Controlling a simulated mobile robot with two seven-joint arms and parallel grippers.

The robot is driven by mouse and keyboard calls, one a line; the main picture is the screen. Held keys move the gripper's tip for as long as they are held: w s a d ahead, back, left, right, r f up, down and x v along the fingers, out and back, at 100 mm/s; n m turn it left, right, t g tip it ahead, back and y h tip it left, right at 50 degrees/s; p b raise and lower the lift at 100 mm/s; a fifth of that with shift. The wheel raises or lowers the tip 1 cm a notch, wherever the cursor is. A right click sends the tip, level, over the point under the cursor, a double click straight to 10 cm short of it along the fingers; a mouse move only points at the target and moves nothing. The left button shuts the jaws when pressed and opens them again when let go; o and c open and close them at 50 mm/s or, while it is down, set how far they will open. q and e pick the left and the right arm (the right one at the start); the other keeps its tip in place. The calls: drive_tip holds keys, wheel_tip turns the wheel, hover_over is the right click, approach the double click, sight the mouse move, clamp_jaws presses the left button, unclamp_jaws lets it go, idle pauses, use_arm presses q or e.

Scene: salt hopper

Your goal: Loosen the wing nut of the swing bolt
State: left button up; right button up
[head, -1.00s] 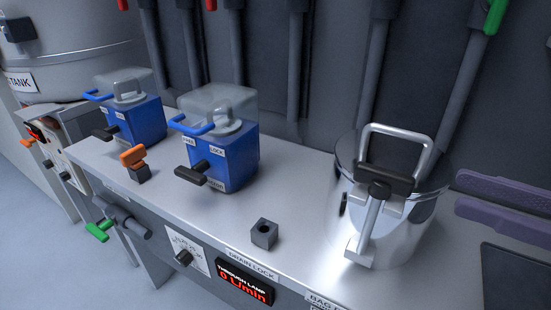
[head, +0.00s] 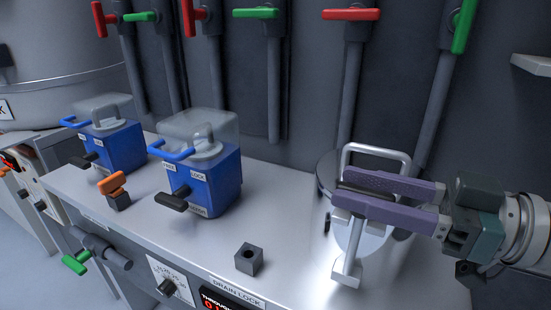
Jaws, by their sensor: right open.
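The steel salt hopper (head: 325,180) stands at the right end of the bench, its lid handle (head: 377,150) upright at the back. The swing bolt (head: 350,252) shows as a pale metal shank running down the hopper's front to a foot block. My right gripper (head: 340,188) comes in from the right with two long purple fingers, slightly apart, lying across the top of the bolt. The wing nut is mostly hidden by the fingers; only a dark strip shows between them, and I cannot tell whether they touch it. My left gripper is not in view.
Two blue boxes with clear covers (head: 203,190) (head: 112,145) stand on the bench to the left. A small dark block with a hole (head: 249,260) and an orange-handled switch (head: 113,188) stand near the front edge. Pipes with red and green valves (head: 350,14) line the back wall.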

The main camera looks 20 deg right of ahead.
clamp_jaws()
idle(0.6)
drive_tip(key=shift+d+f+n+g+y+b, duration=0.1)
drive_tip(key=shift+f+n+g+y+b, duration=0.05)
drive_tip(key=shift+n+g+y+b, duration=0.65)
drive_tip(key=shift+f+n+g+y+b, duration=0.1)
drive_tip(key=shift+n+g+y+b, duration=0.55)
drive_tip(key=shift+g+y, duration=0.2)
drive_tip(key=n+g+y+b, duration=0.1)
drive_tip(key=n+g+b, duration=0.1)
drive_tip(key=g+b, duration=0.1)
drive_tip(key=shift+y, duration=0.25)
drive_tip(key=shift+r+n+g+y+b, duration=0.2)
drive_tip(key=shift+n+g+y+b, duration=0.1)
drive_tip(key=shift+n+g+b, duration=0.3)
unclamp_jaws()
